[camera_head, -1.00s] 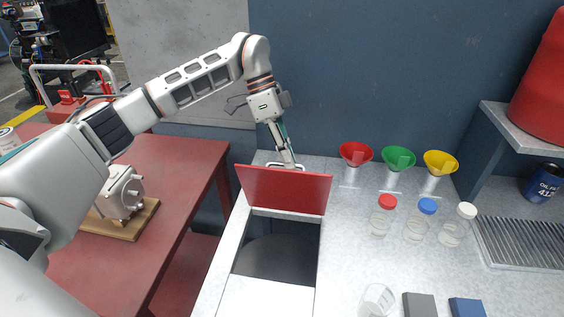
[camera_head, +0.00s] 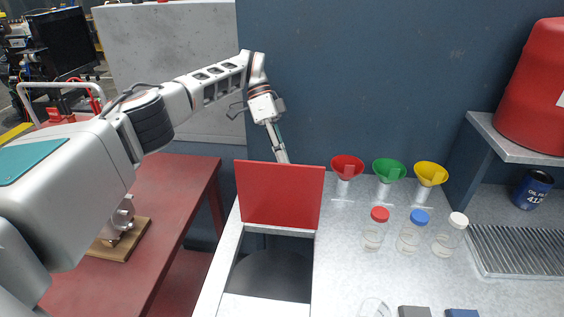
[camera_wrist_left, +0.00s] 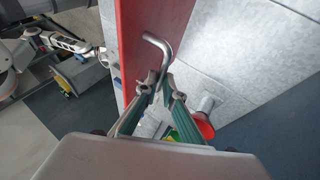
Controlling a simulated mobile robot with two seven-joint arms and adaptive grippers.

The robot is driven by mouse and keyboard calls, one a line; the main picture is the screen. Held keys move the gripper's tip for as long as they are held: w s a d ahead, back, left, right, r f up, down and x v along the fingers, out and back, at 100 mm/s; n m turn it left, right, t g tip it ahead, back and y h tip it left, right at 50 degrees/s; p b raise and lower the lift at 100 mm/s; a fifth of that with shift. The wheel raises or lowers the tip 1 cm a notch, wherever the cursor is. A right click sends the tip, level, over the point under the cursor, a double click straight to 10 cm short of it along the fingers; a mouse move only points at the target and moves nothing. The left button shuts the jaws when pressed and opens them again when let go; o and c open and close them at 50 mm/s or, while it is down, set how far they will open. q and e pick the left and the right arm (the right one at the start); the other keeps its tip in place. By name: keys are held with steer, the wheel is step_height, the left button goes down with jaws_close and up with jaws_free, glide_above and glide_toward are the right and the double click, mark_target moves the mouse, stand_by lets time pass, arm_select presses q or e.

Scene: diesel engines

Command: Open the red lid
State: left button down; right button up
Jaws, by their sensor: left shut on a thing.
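The red lid (camera_head: 280,196) stands raised, close to upright, at the back edge of a square opening (camera_head: 268,274) in the grey counter. A dark round bin shows inside the opening. My left gripper (camera_wrist_left: 158,90) is shut on the lid's bent metal handle (camera_wrist_left: 160,48) in the left wrist view, where the lid (camera_wrist_left: 135,40) shows edge-on. In the head view my left arm reaches behind the lid, and the lid hides the fingertips and handle. My right gripper is in neither view.
Red, green and yellow funnels (camera_head: 389,171) stand right of the lid, with capped jars (camera_head: 411,232) before them. A red table (camera_head: 165,185) bearing a metal part is at left. A dark blue wall (camera_head: 380,80) rises close behind.

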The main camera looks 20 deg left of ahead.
arm_select(q)
steer(key=shift+w+a+f, duration=0.15)
steer(key=shift+f, duration=0.6)
steer(key=c, duration=2.2)
jaws_free()
steer(key=shift+o, duration=0.2)
steer(key=shift+w+r, duration=0.15)
steer(key=shift+r, duration=0.15)
step_height(320, 180, up, 10)
steer(key=shift+f, duration=0.2)
